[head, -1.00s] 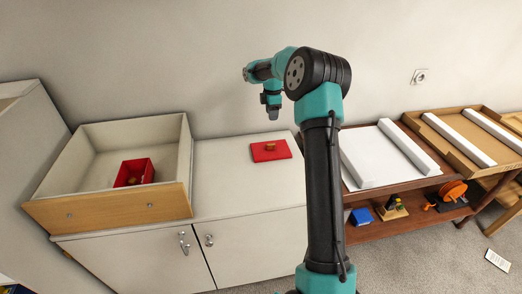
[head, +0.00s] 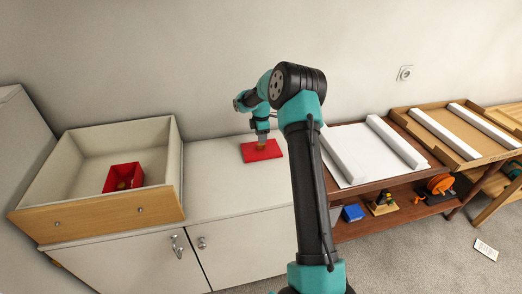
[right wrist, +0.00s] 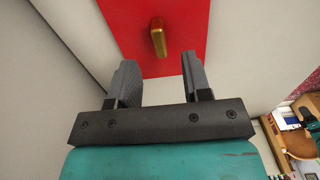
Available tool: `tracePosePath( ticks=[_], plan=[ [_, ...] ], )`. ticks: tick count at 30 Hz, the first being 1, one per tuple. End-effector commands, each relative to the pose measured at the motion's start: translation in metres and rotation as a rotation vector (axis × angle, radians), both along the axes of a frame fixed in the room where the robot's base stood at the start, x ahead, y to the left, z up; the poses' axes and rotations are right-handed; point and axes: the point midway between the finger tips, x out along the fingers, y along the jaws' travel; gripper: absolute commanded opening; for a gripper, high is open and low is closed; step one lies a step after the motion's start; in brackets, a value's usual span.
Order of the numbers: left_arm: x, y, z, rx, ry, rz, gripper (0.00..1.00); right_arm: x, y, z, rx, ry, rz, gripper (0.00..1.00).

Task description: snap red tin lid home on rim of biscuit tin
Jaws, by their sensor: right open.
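The red tin lid (head: 249,155) lies flat on the white cabinet top, with a small brass-coloured knob standing up from it. In the right wrist view the lid (right wrist: 190,22) is ahead of the fingers and its knob (right wrist: 158,38) is in line with the gap between them. My right gripper (head: 261,142) is directly over the lid, close to the knob. Its jaws (right wrist: 158,62) are open and empty. The red open biscuit tin (head: 122,170) sits inside the drawer box at left, with a small brownish thing in it. My left gripper is out of view.
The white drawer box with a wooden front (head: 95,212) stands left of the lid, its walls around the tin. The cabinet top (head: 210,190) is otherwise clear. At right, a wooden shelf unit (head: 395,225) holds small items.

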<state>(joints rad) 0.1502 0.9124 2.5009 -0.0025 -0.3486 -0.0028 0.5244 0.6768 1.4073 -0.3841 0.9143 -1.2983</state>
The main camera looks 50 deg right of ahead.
Motion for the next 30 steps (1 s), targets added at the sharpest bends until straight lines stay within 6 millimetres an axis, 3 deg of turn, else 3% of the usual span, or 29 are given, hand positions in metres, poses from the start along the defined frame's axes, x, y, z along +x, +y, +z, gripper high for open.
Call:
tracePosePath(
  ticks=[14,24,30],
  plan=[
    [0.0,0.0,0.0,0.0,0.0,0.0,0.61,0.0,0.0,-0.009,0.0,0.0,-0.001,0.45],
    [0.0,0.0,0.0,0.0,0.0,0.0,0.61,0.0,-0.001,-0.05,0.0,0.001,-0.001,0.45],
    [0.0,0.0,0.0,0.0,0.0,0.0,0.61,0.0,0.0,-0.057,-0.001,-0.001,-0.001,0.45]
  ],
)
